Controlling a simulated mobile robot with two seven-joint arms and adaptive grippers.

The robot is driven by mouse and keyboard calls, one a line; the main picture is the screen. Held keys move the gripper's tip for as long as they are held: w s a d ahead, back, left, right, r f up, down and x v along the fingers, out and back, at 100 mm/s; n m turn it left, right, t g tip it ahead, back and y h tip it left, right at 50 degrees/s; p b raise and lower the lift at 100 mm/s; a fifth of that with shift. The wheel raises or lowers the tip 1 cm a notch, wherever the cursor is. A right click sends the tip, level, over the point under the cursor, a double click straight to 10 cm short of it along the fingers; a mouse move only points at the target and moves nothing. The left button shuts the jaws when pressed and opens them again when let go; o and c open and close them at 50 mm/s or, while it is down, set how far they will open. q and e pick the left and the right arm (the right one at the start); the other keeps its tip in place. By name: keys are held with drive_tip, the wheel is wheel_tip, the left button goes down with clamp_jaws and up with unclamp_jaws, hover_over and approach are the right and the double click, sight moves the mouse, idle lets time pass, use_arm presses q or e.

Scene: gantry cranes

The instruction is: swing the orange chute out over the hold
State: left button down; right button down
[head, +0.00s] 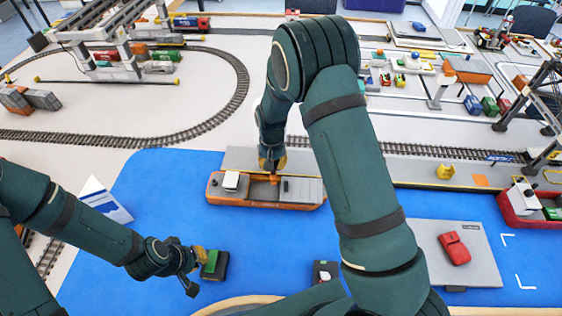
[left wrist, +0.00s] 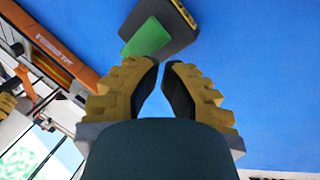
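An orange, box-like piece that may be the chute (head: 467,70) stands on pale legs at the upper right in the head view. The orange-hulled ship (head: 308,194) lies on the blue water by the quay, its brown hold open; its hull also shows in the left wrist view (left wrist: 62,57). My right gripper (head: 272,164) points down over the ship's hold, beside a small orange part. Its fingers are too small to judge. My left gripper (left wrist: 160,65) has a narrow gap between its fingers, with nothing in it. It is just left of a dark block with a green top (head: 214,265).
My right arm hides the middle of the scene. A grey platform (head: 470,270) with a red object (head: 454,248) lies at lower right. A red ship (head: 525,212) is at the right edge. Rail track (head: 200,115) curves behind the quay. Blue water left of the orange ship is clear.

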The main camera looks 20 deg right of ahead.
drive_tip(key=shift+w+a+f+m, duration=0.1)
drive_tip(key=shift+w+a+m, duration=0.05)
drive_tip(key=shift+a+m, duration=0.35)
drive_tip(key=shift+w+a+m, duration=0.15)
drive_tip(key=shift+a+m, duration=0.25)
drive_tip(key=shift+m, duration=0.1)
drive_tip(key=c, duration=0.9)
unclamp_jaws()
drive_tip(key=shift+w, duration=0.1)
drive_tip(key=shift+c, duration=0.2)
wheel_tip(320, 180, up, 12)
